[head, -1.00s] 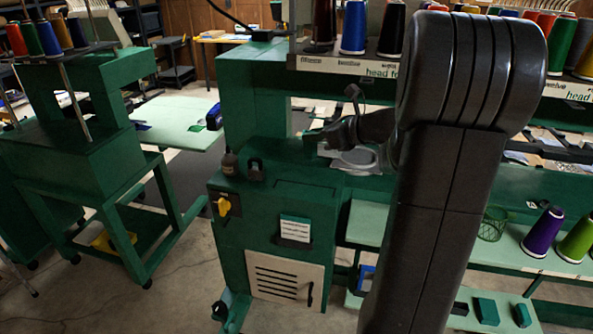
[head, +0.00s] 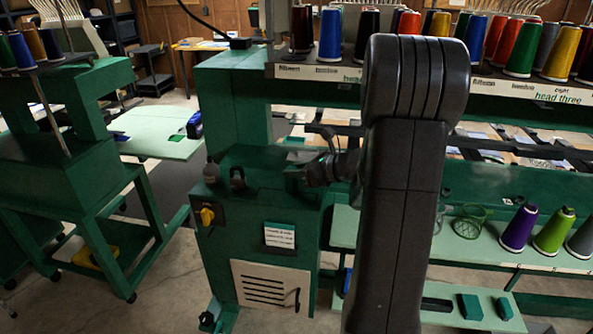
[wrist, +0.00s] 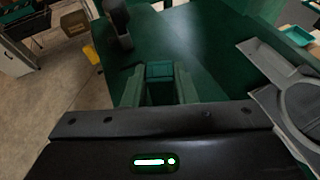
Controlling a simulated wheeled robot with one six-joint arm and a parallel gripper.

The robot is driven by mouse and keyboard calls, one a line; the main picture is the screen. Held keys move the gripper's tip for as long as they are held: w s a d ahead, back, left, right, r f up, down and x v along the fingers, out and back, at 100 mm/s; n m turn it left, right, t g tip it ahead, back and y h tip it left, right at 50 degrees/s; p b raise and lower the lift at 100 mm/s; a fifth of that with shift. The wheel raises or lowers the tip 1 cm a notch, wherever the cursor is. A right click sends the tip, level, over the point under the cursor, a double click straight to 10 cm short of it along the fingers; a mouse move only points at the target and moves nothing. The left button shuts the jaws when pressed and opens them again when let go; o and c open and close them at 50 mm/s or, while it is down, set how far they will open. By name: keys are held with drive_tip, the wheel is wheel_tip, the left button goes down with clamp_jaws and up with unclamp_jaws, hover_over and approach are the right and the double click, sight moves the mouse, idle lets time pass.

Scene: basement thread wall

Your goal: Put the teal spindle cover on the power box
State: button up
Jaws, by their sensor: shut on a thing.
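My gripper (wrist: 160,88) is shut on a small teal block, the teal spindle cover (wrist: 160,70), which shows between the fingertips in the wrist view. In the head view my gripper (head: 296,182) is at the right part of the green power box (head: 262,205), close over its top. The box has a yellow knob and a white label on its front. The wrist view shows the dark green top (wrist: 190,45) beyond the cover. I cannot tell whether the cover touches it.
A dark bottle (head: 211,172) and a dark upright fitting (head: 237,179) stand on the box's left top. A grey hoop frame (wrist: 290,95) lies close right of my gripper. Teal blocks (head: 470,306) and thread cones (head: 518,229) stand on shelves at right.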

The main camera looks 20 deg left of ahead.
drive_tip(key=o, duration=1)
drive_tip(key=shift+f, duration=0.1)
drive_tip(key=shift+c, duration=0.2)
drive_tip(key=shift+r, duration=0.2)
drive_tip(key=b+v, duration=0.1)
drive_tip(key=v, duration=1.1)
drive_tip(key=shift+f, duration=0.1)
